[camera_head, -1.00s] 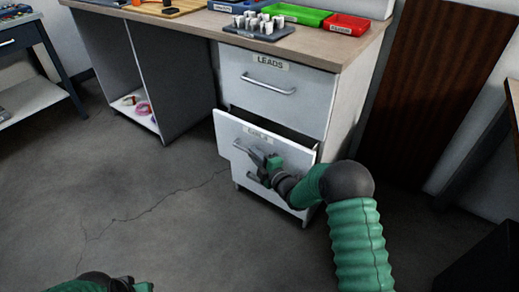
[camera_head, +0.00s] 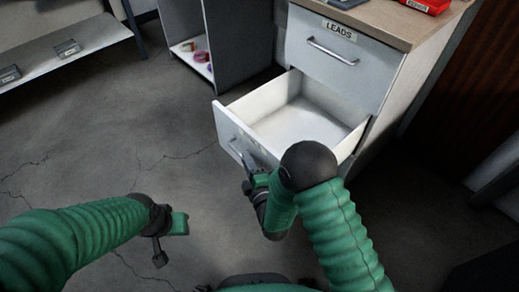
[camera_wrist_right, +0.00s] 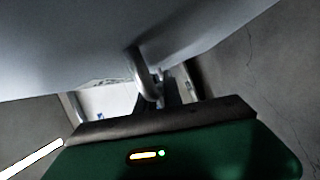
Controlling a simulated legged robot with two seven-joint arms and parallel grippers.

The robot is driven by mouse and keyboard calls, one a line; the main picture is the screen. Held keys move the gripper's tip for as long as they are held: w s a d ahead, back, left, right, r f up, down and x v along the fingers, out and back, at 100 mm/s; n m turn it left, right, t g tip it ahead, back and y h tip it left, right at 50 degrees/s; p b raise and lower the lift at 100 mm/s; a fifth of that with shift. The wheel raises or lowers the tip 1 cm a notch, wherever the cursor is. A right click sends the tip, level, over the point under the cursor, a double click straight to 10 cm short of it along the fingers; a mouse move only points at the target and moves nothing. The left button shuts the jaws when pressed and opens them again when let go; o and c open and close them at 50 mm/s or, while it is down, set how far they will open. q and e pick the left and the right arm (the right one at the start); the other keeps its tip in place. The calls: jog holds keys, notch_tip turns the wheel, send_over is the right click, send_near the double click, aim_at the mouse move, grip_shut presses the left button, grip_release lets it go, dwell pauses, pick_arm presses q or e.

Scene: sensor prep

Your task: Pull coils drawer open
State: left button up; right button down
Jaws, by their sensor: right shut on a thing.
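The lower drawer (camera_head: 226,128) of the white cabinet stands well open in the head view. Its inside looks empty. My arm hides part of its front, and the label there is too small to read. My right gripper (camera_head: 249,170) is at the drawer's front, shut on its metal handle (camera_head: 235,150). In the right wrist view the handle (camera_wrist_right: 140,72) passes between the fingers of my right gripper (camera_wrist_right: 155,95). My left gripper (camera_head: 170,238) hangs over the floor left of the drawer, touching nothing; its finger gap is unclear.
The upper drawer, labelled LEADS (camera_head: 340,55), is shut. A red bin (camera_head: 427,6) is on the wooden worktop (camera_head: 385,22). An open shelf bay (camera_head: 196,65) holds small coloured coils. Another shelf unit (camera_head: 75,55) is at the far left. The floor before the drawer is clear.

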jog(key=shift+s+a+f, duration=0.25)
jog(key=shift+s+a, duration=0.2)
jog(key=c, duration=1.5)
grip_release()
jog(key=shift+r, duration=0.1)
jog(key=shift+w, duration=0.1)
